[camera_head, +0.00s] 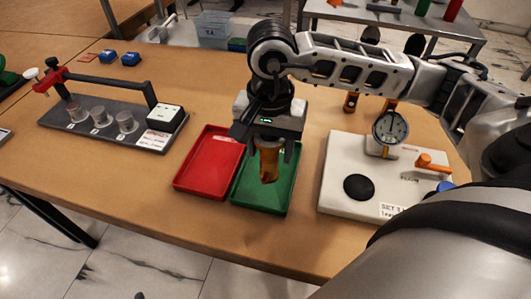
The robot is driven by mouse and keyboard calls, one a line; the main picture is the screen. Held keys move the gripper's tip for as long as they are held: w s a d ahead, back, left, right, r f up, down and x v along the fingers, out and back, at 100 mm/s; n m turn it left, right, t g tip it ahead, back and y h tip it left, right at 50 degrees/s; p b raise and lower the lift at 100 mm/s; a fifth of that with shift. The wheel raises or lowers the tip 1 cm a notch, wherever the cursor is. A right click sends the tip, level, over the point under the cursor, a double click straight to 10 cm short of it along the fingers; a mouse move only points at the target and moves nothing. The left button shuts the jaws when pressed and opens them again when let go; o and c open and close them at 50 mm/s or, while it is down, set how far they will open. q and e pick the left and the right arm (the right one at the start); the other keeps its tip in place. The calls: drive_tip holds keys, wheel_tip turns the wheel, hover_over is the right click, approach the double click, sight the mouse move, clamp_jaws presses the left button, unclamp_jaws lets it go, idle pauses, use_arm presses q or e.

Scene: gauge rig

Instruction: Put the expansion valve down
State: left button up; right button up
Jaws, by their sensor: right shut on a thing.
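The expansion valve appears to be the amber-brown piece (269,168), upright between the fingers of my right gripper (269,155). My right gripper points down over the green tray (246,203) and is shut on the piece. Its top is hidden by the gripper. I cannot tell whether its lower end touches the tray floor. My left gripper is not in view.
A red tray (186,183) adjoins the green tray on the left. A white gauge rig (335,192) with a dial (390,127) and orange handle stands close on the right. A dark fixture plate (88,133) with several metal cylinders sits at left. Bare table lies between plate and red tray.

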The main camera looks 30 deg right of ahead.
sight(265, 157)
drive_tip(key=shift+w+d+f, duration=0.1)
drive_tip(key=shift+w+f, duration=0.7)
drive_tip(key=shift+f, duration=0.1)
wheel_tip(265, 157, down, 3)
drive_tip(key=shift+w+f, duration=0.1)
drive_tip(key=shift+f, duration=0.1)
drive_tip(key=shift+f+b, duration=0.25)
drive_tip(key=shift+b, duration=0.1)
drive_tip(key=o, duration=1.2)
drive_tip(key=shift+r, duration=0.1)
drive_tip(key=shift+o, duration=0.2)
drive_tip(key=shift+r+p, duration=0.45)
drive_tip(key=shift+p, duration=0.05)
wheel_tip(265, 157, up, 12)
drive_tip(key=shift+f, duration=0.2)
